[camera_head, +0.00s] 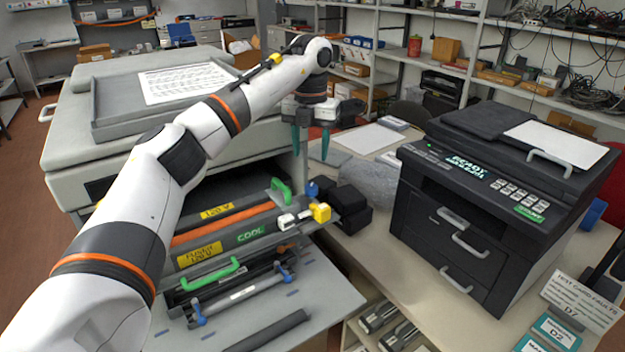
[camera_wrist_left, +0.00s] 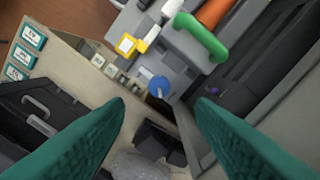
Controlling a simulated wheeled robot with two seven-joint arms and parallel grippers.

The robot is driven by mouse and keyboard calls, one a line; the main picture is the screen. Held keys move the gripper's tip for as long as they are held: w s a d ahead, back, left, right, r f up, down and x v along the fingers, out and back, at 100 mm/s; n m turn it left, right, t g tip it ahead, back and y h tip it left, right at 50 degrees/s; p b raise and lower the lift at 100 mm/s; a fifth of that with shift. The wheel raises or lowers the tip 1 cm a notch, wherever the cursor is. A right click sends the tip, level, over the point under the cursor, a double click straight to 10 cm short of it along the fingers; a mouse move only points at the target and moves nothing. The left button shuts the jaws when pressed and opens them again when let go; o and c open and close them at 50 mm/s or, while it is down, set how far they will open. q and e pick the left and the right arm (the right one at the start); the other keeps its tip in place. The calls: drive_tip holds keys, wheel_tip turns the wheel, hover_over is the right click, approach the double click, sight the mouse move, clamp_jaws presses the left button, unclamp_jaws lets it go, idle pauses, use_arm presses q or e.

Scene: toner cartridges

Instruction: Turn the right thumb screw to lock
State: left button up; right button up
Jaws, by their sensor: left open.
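A blue thumb screw (camera_head: 313,188) stands at the right end of the fuser unit (camera_head: 262,225), which has yellow labels and a green handle. In the left wrist view its round blue head (camera_wrist_left: 158,86) lies between and just beyond my fingertips. My left gripper (camera_head: 310,145) points down above the screw with its teal fingers apart and empty; the fingers also show in the left wrist view (camera_wrist_left: 160,103). They do not appear to touch the screw. I cannot tell whether it is locked. My right gripper is not in view.
A white and yellow lever (camera_head: 308,216) sits close beside the screw. Black blocks (camera_head: 348,207) lie to its right. A black printer (camera_head: 490,200) stands on the bench at right. A pulled-out grey tray (camera_head: 325,285) with blue-ended parts lies in front. The grey machine's lid (camera_head: 100,110) is behind my arm.

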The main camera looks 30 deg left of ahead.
sight(311, 186)
use_arm(q)
wheel_tip(311, 186, down, 10)
drive_tip(key=shift+r+p, duration=0.25)
drive_tip(key=shift+p, duration=0.65)
drive_tip(key=shift+c, duration=0.3)
drive_tip(key=c, duration=0.9)
